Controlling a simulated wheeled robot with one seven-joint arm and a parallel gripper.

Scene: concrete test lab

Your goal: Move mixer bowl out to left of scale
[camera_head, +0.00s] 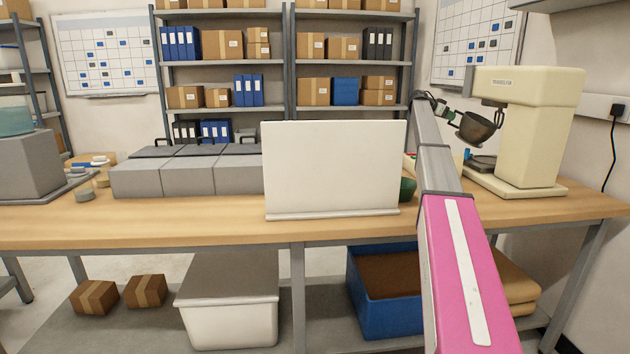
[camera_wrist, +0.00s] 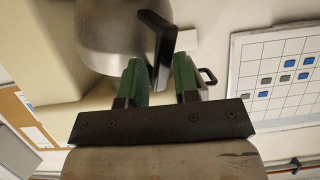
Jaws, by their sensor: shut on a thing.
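The mixer bowl (camera_head: 476,127), dark metallic and round, is off the bench beside the cream mixer (camera_head: 530,125), under the mixer's head. It looks tilted. My gripper (camera_head: 453,115) is at the bowl's left side. In the wrist view the shiny bowl (camera_wrist: 112,35) is at the top, and its dark handle (camera_wrist: 161,45) reaches down between the green fingers of my gripper (camera_wrist: 160,74). The gripper is shut on the handle. I cannot make out a scale for certain; a white upright panel (camera_head: 335,165) hides part of the bench.
Grey blocks (camera_head: 190,175) stand left of the panel. A larger grey block (camera_head: 22,165) with a teal vessel (camera_head: 14,120) is at the far left. A green object (camera_head: 407,188) shows beside the panel. The front strip of the bench (camera_head: 140,225) is clear.

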